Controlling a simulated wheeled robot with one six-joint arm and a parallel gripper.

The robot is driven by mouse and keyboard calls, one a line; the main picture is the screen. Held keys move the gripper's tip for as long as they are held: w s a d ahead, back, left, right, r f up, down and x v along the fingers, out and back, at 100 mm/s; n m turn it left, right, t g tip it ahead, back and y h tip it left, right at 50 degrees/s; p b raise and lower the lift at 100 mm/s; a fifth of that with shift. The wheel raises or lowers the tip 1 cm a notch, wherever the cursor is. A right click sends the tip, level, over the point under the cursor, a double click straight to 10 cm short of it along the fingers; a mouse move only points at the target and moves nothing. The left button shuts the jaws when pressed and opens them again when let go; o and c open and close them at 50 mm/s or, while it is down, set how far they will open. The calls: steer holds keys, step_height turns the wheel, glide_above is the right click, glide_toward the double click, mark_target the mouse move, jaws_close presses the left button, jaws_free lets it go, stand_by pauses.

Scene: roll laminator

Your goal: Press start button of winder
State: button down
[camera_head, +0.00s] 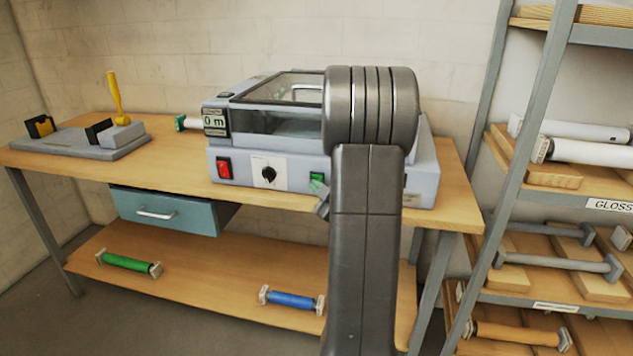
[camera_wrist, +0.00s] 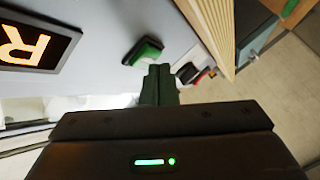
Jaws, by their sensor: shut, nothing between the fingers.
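The winder (camera_head: 300,202) is a pale grey machine with a clear-windowed lid on the workbench. Its front panel carries a green button (camera_head: 317,178), a black knob (camera_head: 268,174) and a red switch (camera_head: 223,168). In the wrist view the green button (camera_wrist: 143,52) sits in a dark frame on the panel. My gripper (camera_wrist: 160,70) is shut and empty, with its fingertips close beside the green button; I cannot tell whether they touch. In the head view my gripper (camera_head: 322,207) shows just below the button, and my arm hides the machine's right part.
A lit display with an orange letter R (camera_wrist: 30,46) is near the button. The "0 m" display (camera_head: 214,122) is at the machine's left. A teal drawer (camera_head: 165,211) hangs under the workbench (camera_head: 85,168). A shelf rack (camera_head: 525,100) with rolls stands at right.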

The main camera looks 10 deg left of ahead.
steer(key=shift+w, duration=0.45)
stand_by(0.4)
stand_by(0.3)
steer(key=shift+s+b, duration=0.75)
steer(key=shift+s, duration=0.1)
steer(key=s+b, duration=0.2)
steer(key=s, duration=0.3)
steer(key=shift+a, duration=0.1)
stand_by(0.5)
